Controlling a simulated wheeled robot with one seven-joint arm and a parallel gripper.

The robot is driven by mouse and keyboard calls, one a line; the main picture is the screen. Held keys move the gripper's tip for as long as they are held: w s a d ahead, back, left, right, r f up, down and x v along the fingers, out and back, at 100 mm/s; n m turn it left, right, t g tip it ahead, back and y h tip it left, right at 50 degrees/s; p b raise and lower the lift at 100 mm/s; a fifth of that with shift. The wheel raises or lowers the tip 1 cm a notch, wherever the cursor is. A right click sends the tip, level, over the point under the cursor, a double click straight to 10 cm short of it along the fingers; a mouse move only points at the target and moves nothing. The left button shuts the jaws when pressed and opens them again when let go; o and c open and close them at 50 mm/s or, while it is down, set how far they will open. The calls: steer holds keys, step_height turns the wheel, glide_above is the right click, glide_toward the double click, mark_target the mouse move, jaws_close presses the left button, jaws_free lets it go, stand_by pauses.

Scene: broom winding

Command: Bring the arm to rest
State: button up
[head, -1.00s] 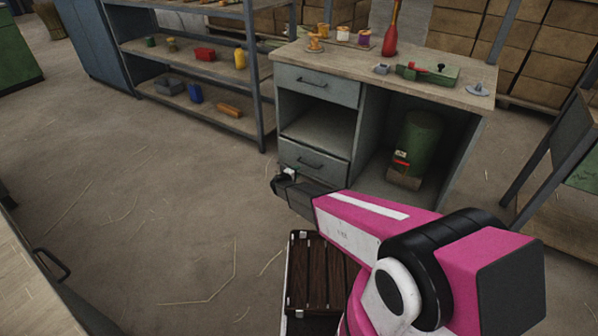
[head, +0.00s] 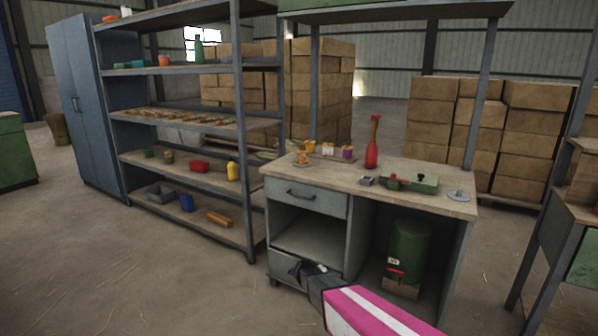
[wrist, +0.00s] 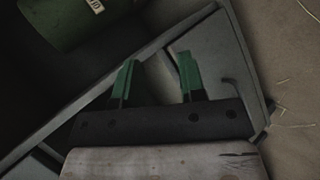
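My arm, with a pink and white link, reaches up from the bottom of the head view. My gripper (head: 300,268) is dark and small there, in front of the lower drawer of the grey workbench (head: 308,204). In the wrist view my gripper (wrist: 157,76) shows two green-tipped fingers spread apart. Nothing is seen held between them. Behind them lie grey panels of the bench. Whether the gripper touches the bench cannot be told.
A green cylinder (head: 408,249) stands in the bench's open bay. A red bottle (head: 372,147) and several spools stand on top. A shelf rack (head: 180,122) is left of the bench, and another bench (head: 570,240) is at right.

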steer(key=s+d+r+m+g+y, duration=0.2)
steer(key=s+r+y, duration=0.2)
steer(key=s+r, duration=0.5)
steer(key=s+d+r+m+g+y, duration=0.2)
steer(key=s+r+y, duration=0.3)
steer(key=s+r, duration=0.4)
steer(key=s+d, duration=0.1)
steer(key=s, duration=0.6)
steer(key=shift+s+d+g, duration=0.2)
steer(key=shift+d+g, duration=0.1)
steer(key=shift+g, duration=0.1)
